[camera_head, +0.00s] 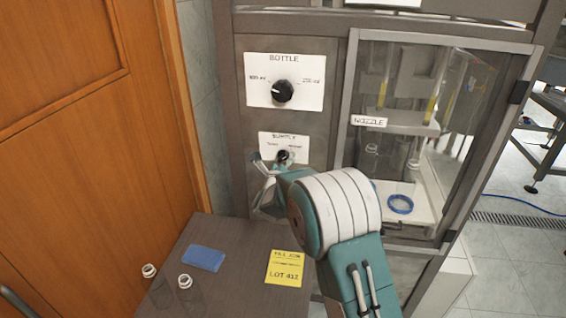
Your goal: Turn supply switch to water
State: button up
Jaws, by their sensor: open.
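The supply switch (284,155) is a small dark knob on a white label plate marked SUPPLY (283,140). It is on the grey panel below the BOTTLE dial. The small words at its left and right are too blurred to read for certain. My gripper (261,163) is at the lower left of the switch, in front of the panel, with its fingers apart and nothing seen between them. My arm covers the area below the switch, and which way the switch points is hard to tell. I cannot tell whether a finger touches it.
The BOTTLE dial (283,91) is above. A glass-doored nozzle cabinet (455,130) stands at right with a blue ring (400,204) inside. A wooden door (90,130) is at left.

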jog(key=shift+r, duration=0.1)
jog(key=s+a, duration=0.2)
jog(key=s, duration=0.9)
jog(key=shift+s+a, duration=0.2)
jog(key=shift+s, duration=0.15)
